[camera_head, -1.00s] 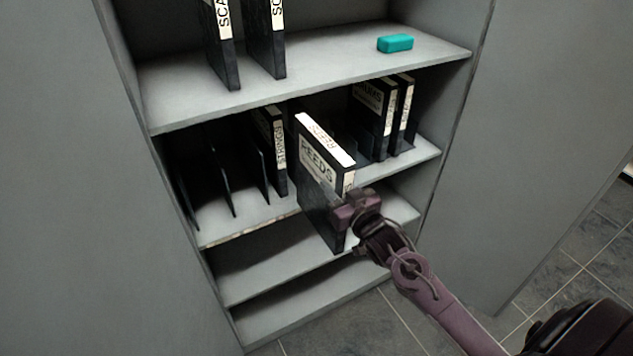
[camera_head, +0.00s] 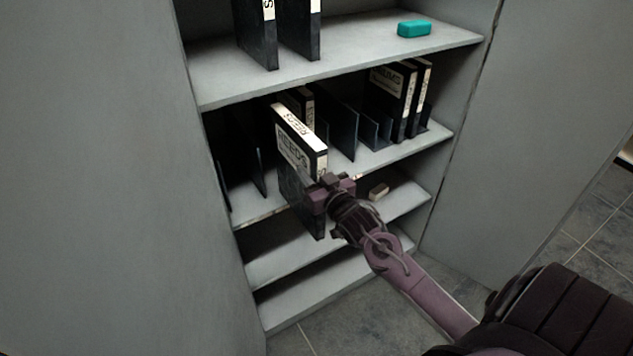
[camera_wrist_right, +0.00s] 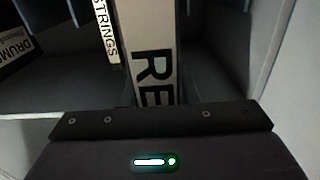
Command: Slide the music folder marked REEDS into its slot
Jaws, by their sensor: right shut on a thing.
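The REEDS folder (camera_head: 300,155) is a dark upright folder with a white spine and label, held tilted in front of the middle shelf. My right gripper (camera_head: 328,192) is shut on its near lower part. In the right wrist view, the REEDS spine (camera_wrist_right: 150,60) rises just beyond the gripper housing, its lower letters hidden. The middle shelf (camera_head: 375,155) has thin dark dividers (camera_head: 343,130) forming slots; some to the right of the folder look empty. The folder partly covers another folder (camera_head: 300,100) behind it. Which slot is for REEDS cannot be told. My left gripper is not in view.
Two labelled folders (camera_head: 392,98) stand at the right of the middle shelf. The top shelf holds two dark folders (camera_head: 258,40) and a teal box (camera_head: 414,28). Cabinet sides (camera_head: 470,120) bound the space.

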